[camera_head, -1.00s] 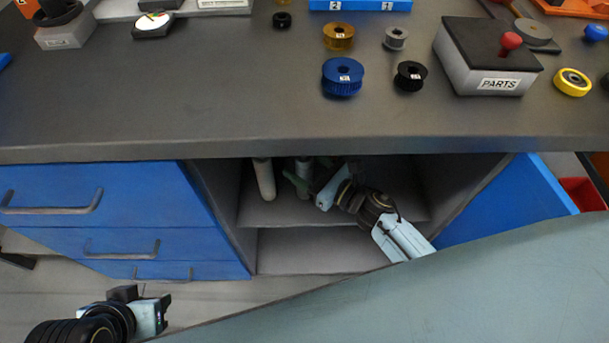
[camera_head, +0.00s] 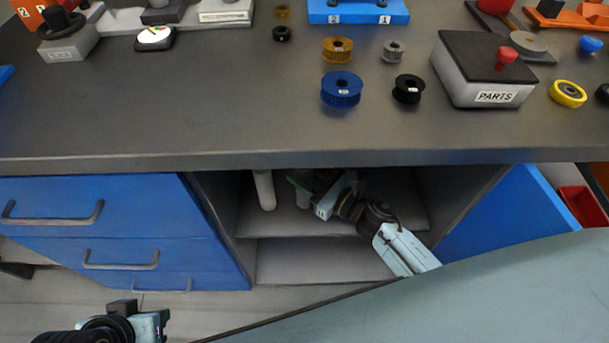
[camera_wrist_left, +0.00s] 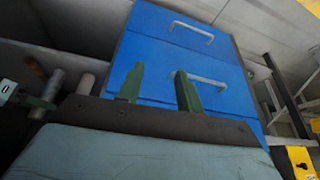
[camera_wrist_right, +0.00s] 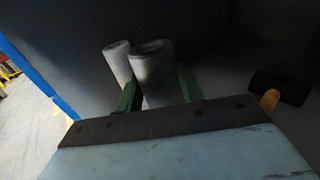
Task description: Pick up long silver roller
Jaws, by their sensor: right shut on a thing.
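Two pale silver-grey rollers stand upright in the open shelf bay under the bench. The left roller (camera_head: 264,189) is free in the head view and also shows in the right wrist view (camera_wrist_right: 117,62). My right gripper (camera_head: 301,183) reaches into the bay and is shut on the other silver roller (camera_wrist_right: 156,72), which stands between its green fingers. Its lower end (camera_head: 304,200) shows beside the gripper in the head view. I cannot tell whether it is clear of the shelf. My left gripper (camera_wrist_left: 160,85) is open and empty, in front of the blue drawers.
The grey shelf (camera_head: 350,223) has a side wall close on the left. The bench edge (camera_head: 300,159) overhangs the bay. Blue drawers (camera_head: 110,220) stand left, an open blue door (camera_head: 510,215) right. A black-headed tool with an orange handle (camera_wrist_right: 279,88) lies right of the right gripper.

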